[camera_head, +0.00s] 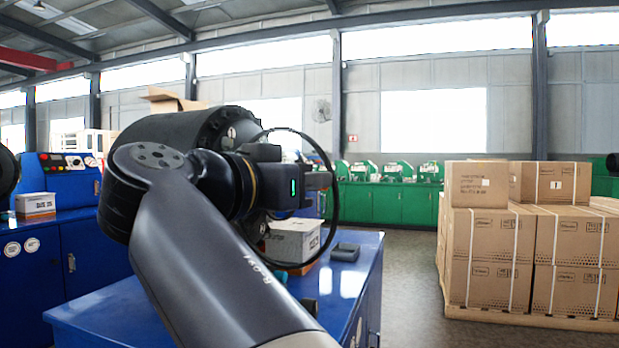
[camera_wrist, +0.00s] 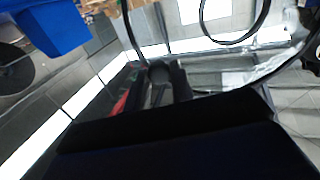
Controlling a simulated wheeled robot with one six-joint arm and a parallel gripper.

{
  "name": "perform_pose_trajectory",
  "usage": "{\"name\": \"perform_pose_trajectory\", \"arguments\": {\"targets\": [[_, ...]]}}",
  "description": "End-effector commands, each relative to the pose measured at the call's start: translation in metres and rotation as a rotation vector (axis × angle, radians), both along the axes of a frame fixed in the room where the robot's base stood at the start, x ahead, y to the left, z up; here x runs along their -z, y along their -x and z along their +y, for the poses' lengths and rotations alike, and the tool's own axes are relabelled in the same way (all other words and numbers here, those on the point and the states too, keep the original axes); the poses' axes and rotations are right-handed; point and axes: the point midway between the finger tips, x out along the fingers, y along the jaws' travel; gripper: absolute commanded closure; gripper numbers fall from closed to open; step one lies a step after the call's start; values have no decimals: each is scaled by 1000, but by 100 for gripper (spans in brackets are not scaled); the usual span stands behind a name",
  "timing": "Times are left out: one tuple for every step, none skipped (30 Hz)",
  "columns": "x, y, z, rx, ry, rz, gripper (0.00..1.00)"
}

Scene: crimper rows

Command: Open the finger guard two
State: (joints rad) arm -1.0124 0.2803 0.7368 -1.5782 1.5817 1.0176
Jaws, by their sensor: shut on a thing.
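A black round crimper head (camera_head: 205,124) stands on the blue cabinet in the head view, partly hidden by my arm. A thin black hoop, which looks like the finger guard (camera_head: 333,213), stands out from its right side as a large curve. My gripper (camera_head: 328,180) is at the right part of this hoop and is shut on its rim. In the wrist view the dark fingers of my gripper (camera_wrist: 160,84) meet near the middle, and the hoop's curved dark rim (camera_wrist: 128,27) rises above them. The exact contact is too dark to see.
A blue cabinet top (camera_head: 352,268) carries a white box (camera_head: 293,243) and a small dark grey block (camera_head: 345,252). Stacked cartons (camera_head: 485,255) stand on a pallet at the right. Another blue machine (camera_head: 70,178) is at the left. The floor between cabinet and pallet is clear.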

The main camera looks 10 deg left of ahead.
Motion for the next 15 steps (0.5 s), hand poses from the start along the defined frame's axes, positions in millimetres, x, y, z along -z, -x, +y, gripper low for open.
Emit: {"name": "perform_pose_trajectory", "arguments": {"targets": [[1,0,1,-1,2,2,100],[1,0,1,-1,1,3,100],[1,0,1,-1,1,3,100],[1,-1,1,-1,1,3,76],[1,0,1,-1,1,3,73],[1,0,1,-1,2,2,70],[1,0,0,-1,1,2,67],[1,0,0,-1,1,2,65],[1,0,0,-1,1,2,62],[1,0,0,-1,1,2,59],[1,0,0,-1,1,2,57],[1,0,0,-1,0,1,56],[1,0,0,-1,0,1,56],[0,0,0,-1,0,1,56],[0,0,0,-1,0,1,56]]}}
